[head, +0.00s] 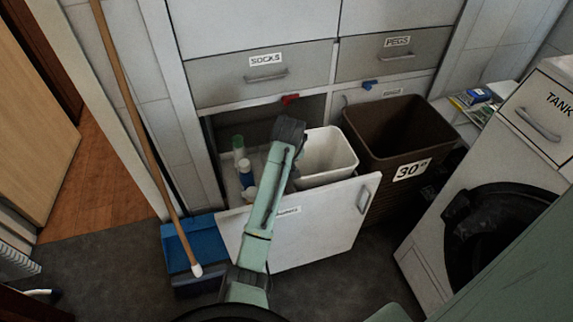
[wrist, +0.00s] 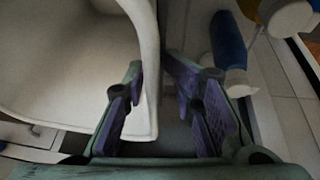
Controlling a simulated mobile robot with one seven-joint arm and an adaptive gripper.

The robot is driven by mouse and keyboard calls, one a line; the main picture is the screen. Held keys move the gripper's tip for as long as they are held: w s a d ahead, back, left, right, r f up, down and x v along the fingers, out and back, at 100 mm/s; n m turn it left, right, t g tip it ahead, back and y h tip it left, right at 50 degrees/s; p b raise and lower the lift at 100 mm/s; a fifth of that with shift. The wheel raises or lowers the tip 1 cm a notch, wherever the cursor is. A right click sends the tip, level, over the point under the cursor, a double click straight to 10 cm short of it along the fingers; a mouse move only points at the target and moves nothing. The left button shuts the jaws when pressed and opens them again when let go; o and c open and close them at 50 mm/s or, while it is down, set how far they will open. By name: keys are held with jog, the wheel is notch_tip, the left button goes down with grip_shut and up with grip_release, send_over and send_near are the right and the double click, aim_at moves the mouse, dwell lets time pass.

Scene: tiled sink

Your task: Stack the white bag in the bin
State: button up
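A white open-topped container (head: 328,150) stands in the pulled-out lower drawer; I see no separate white bag. In the wrist view the container (wrist: 60,65) fills the left side, its wall running into the space between my fingers. My gripper (wrist: 160,85) is open, one finger on the container's side and the other over the gap to its right. I cannot tell whether either finger touches it. In the head view my arm hides the fingers. A brown bin (head: 378,165) labelled 30° stands open to the right of the drawer; no contents show in it.
The drawer front (head: 325,225) stands before the container. Several bottles, including a blue one (head: 246,174), stand left of it in the drawer. A washing machine (head: 430,255) is at right.

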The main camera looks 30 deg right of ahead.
jog(key=p+v, duration=0.3)
jog(key=v, duration=0.9)
jog(key=shift+r, duration=0.25)
jog(key=shift+a, duration=0.1)
